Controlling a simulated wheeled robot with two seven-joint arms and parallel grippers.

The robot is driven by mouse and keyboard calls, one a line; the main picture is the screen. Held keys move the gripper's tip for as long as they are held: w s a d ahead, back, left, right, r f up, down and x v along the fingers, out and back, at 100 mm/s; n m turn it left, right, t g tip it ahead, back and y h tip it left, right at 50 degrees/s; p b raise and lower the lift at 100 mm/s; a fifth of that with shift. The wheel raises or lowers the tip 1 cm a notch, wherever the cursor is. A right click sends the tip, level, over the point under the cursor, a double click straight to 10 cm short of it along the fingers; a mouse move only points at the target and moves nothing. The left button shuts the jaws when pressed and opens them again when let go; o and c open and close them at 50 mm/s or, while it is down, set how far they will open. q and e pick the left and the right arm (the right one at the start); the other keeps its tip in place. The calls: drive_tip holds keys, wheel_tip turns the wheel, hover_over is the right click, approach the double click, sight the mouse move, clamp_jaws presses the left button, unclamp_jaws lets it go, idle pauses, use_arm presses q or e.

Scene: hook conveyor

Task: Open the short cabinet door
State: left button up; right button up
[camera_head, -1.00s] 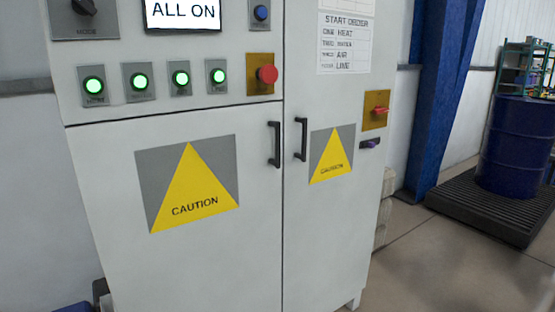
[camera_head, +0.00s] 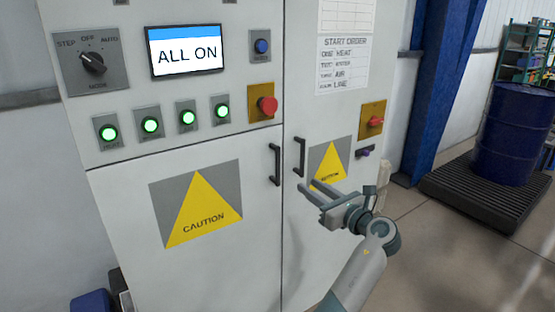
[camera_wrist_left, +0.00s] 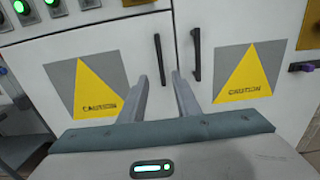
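The short cabinet door (camera_head: 225,265) is the left, lower door with a yellow caution sign, and it is shut. Its black upright handle (camera_head: 275,165) is near its right edge, and it also shows in the left wrist view (camera_wrist_left: 159,60). The tall right door (camera_head: 300,240) is shut, with its own black handle (camera_head: 299,157). My left gripper (camera_head: 313,187) is open and empty, in front of the tall door, below and right of the short door's handle. In the left wrist view its fingers (camera_wrist_left: 159,78) point towards the two handles, apart from both. My right gripper is not in view.
Above the short door is a panel with a screen (camera_head: 187,50), several green buttons and a red stop button (camera_head: 268,104). A red switch (camera_head: 375,120) is on the right. A blue pillar (camera_head: 440,90) and blue drum (camera_head: 512,140) stand right.

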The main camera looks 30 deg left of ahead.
sight(279, 166)
use_arm(q)
drive_tip(key=shift+a, duration=0.15)
drive_tip(key=p+x, duration=0.5)
drive_tip(key=x, duration=1.1)
drive_tip(key=shift+w+a, duration=0.3)
drive_tip(key=shift+a, duration=0.2)
clamp_jaws()
